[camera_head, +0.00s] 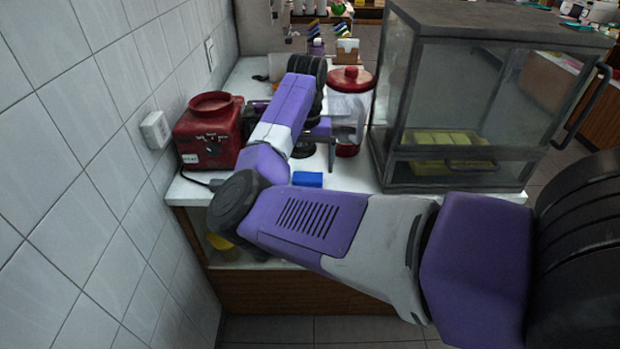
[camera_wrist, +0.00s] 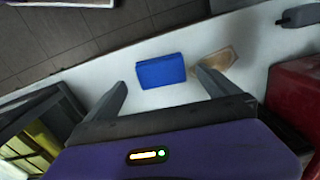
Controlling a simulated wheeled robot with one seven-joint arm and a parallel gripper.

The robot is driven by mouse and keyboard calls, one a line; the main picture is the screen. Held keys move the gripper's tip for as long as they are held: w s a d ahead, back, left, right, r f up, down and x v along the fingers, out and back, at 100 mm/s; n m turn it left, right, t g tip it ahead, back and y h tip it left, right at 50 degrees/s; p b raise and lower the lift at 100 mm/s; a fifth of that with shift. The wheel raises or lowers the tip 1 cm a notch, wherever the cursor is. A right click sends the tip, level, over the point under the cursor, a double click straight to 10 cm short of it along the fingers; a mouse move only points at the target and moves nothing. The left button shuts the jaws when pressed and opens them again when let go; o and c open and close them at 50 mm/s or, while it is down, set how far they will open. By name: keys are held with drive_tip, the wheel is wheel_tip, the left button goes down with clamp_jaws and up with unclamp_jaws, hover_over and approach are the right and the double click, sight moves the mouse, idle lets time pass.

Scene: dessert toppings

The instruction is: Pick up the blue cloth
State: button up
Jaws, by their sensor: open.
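The blue cloth (camera_head: 307,179) is a small folded block lying on the white counter near its front edge, partly beside my arm in the head view. In the wrist view the blue cloth (camera_wrist: 161,71) lies flat on the counter, ahead of and between my two fingers. My gripper (camera_wrist: 160,90) is open, with nothing between its fingers. In the head view my arm hides part of the counter and much of my gripper.
A red appliance (camera_head: 209,131) stands left by the tiled wall. A red-lidded jar (camera_head: 350,84) and a glass display case (camera_head: 455,110) stand right. A flat brownish item (camera_wrist: 219,60) lies beside the cloth. The counter's front edge (camera_wrist: 95,62) is close.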

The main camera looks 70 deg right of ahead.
sight(308, 176)
drive_tip(key=shift+w+d+f, duration=0.1)
drive_tip(key=shift+d+f, duration=0.1)
drive_tip(key=shift+f, duration=1.15)
drive_tip(key=shift+w+d+f, duration=0.1)
drive_tip(key=shift+d+f, duration=0.05)
drive_tip(key=shift+f, duration=1.15)
drive_tip(key=c, duration=1.4)
